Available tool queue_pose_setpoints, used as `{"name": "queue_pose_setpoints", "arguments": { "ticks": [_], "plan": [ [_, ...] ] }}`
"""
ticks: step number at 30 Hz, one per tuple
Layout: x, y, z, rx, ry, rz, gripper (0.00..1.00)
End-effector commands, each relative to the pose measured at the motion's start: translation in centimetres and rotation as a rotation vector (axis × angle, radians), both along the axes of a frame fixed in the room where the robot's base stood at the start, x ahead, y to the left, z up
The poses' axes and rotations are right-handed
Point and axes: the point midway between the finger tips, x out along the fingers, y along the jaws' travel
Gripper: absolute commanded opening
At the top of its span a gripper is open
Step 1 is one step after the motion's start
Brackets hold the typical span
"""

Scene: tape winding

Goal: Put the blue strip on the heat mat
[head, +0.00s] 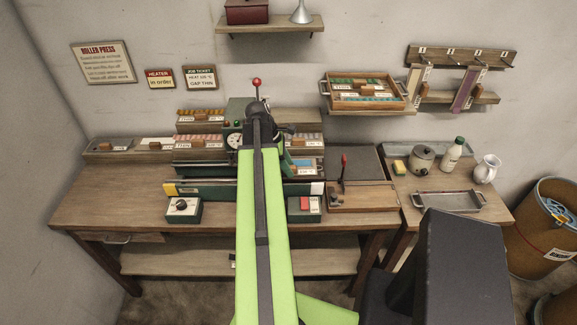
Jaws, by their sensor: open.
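My green and black arm reaches up the middle of the head view to the roller press. My gripper (262,128) is at its far end, in front of the press; the arm hides the fingertips, and I see nothing held. Something blue (305,163) shows in a small labelled tray just right of the press; I cannot tell whether it is a single strip.
A dial box (182,209) and a red-button box (304,208) sit at the front edge. A side table (413,217) holds a metal tray (448,201), sponge, pots and bottle. A shelf tray (366,92) hangs above.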

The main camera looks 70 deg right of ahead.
Motion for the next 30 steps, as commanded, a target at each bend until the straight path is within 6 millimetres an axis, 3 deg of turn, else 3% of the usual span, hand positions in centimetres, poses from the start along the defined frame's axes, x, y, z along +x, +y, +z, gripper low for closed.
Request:
{"name": "queue_pose_setpoints", "arguments": {
  "ticks": [9, 18, 24, 30],
  "plan": [
    [2.4, 0.9, 7.6, 0.0, 0.0, 0.002, 0.41],
    [5.0, 1.9, 13.9, 0.0, 0.0, 0.001, 0.41],
    [5.9, 2.3, 15.7, 0.0, 0.0, 0.001, 0.41],
    [6.1, 2.4, 15.8, 0.0, 0.0, 0.0, 0.41]
  ]
}}
